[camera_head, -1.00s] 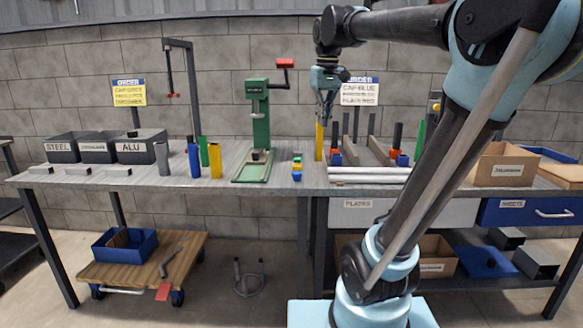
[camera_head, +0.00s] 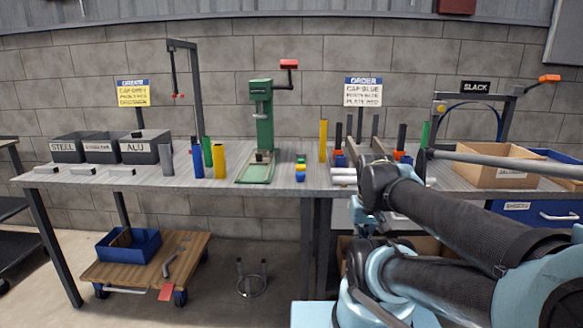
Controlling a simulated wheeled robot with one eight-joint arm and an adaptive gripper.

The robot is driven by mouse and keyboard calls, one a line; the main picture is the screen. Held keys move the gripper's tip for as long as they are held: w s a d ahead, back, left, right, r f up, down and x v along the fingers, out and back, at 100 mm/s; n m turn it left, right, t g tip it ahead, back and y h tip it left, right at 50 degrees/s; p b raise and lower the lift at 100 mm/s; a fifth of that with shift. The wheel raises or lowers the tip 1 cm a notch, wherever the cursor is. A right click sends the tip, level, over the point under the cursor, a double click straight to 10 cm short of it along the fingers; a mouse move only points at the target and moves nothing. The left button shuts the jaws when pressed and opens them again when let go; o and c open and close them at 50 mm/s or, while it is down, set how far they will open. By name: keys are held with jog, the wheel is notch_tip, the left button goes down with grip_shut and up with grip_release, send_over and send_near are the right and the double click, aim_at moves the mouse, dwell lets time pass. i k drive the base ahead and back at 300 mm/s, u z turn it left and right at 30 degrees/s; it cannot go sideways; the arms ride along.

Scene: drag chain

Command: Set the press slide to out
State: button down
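The green press (camera_head: 264,130) stands on the workbench left of the middle, with a red-ended lever (camera_head: 288,64) at its top right. Its green base (camera_head: 256,174) reaches toward the bench's front edge. A small dark part sits at the foot of the column; I cannot tell the slide apart from the base, nor whether it is in or out. My arm is folded low at the right, well away from the press. My gripper is not visible in this view.
Blue, green and yellow cylinders (camera_head: 219,162) stand left of the press; small coloured blocks (camera_head: 300,170) and a tall yellow bar (camera_head: 323,140) stand right of it. Grey bins (camera_head: 140,151) are at the far left. A cart (camera_head: 147,266) stands below the bench. A cardboard box (camera_head: 497,174) is at right.

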aim_at(261, 157)
jog(key=k, duration=1.2)
jog(key=u, duration=0.45)
jog(key=i, duration=1.5)
jog(key=z, duration=0.45)
